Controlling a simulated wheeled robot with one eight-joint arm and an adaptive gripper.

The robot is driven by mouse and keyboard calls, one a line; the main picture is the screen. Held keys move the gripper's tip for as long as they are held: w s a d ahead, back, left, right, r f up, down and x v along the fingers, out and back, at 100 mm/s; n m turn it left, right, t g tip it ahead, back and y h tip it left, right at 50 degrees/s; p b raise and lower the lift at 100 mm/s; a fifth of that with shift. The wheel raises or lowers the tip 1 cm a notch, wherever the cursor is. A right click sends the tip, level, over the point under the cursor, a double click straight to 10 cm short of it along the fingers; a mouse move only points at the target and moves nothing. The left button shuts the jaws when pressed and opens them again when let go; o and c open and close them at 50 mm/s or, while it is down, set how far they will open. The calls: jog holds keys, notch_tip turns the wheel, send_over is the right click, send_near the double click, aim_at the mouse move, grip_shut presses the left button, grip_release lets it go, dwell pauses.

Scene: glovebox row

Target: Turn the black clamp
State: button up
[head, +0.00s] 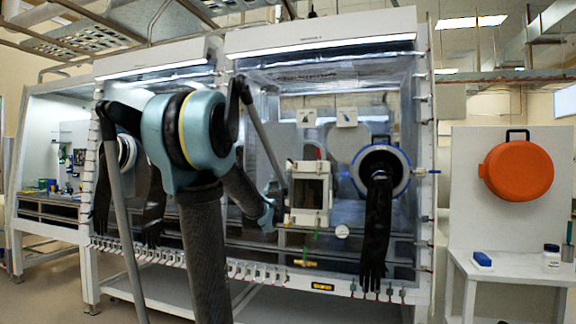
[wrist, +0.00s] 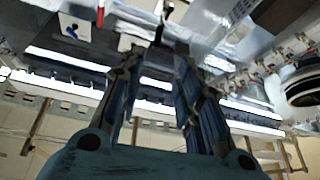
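I cannot single out the black clamp for sure. A row of small clamps (head: 250,271) runs along the lower front edge of the glovebox, with more up its side posts. In the wrist view, clamps (wrist: 285,55) line an edge at upper right. A small dark piece (wrist: 159,34) shows beyond my fingertips; I cannot tell what it is. My gripper (wrist: 157,65) has its two fingers apart with nothing visibly held between them. In the head view my gripper (head: 272,202) is in front of the glovebox window, small and partly lost against the dark interior.
The glovebox (head: 330,42) fills the middle. A black glove (head: 377,225) hangs from a round port (head: 399,165) at right. A white box-like unit (head: 310,190) stands behind the window. A side table (head: 500,272) with an orange round case (head: 519,168) above it is at far right.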

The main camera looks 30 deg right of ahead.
aim_at(290, 161)
jog(key=x, duration=1.7)
jog(key=shift+d+r, duration=0.1)
jog(key=shift+r, duration=0.05)
grip_shut()
